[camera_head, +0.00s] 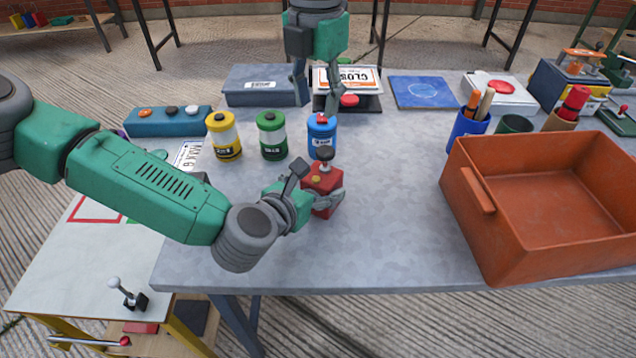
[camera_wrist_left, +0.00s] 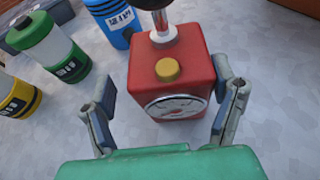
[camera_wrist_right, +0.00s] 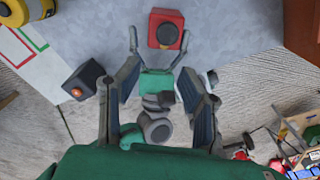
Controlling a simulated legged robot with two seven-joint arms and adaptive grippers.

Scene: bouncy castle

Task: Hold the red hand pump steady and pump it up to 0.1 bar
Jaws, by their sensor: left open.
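The red hand pump (camera_head: 324,184) stands upright on the grey table, with a dark knob (camera_head: 325,153) on top. In the left wrist view the pump (camera_wrist_left: 170,70) shows a yellow button (camera_wrist_left: 167,69) and a round gauge (camera_wrist_left: 176,106); its reading is not legible. My left gripper (camera_head: 317,189) is open, its fingers on either side of the pump's near part, with gaps visible in the left wrist view. My right gripper (camera_head: 316,98) is open and empty, fingers pointing down, above and beyond the pump. The pump (camera_wrist_right: 165,29) also shows in the right wrist view.
A large orange bin (camera_head: 465,200) is at the right. The table (camera_head: 390,220) between pump and bin is clear. A sign (camera_head: 347,78) lies at the back.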

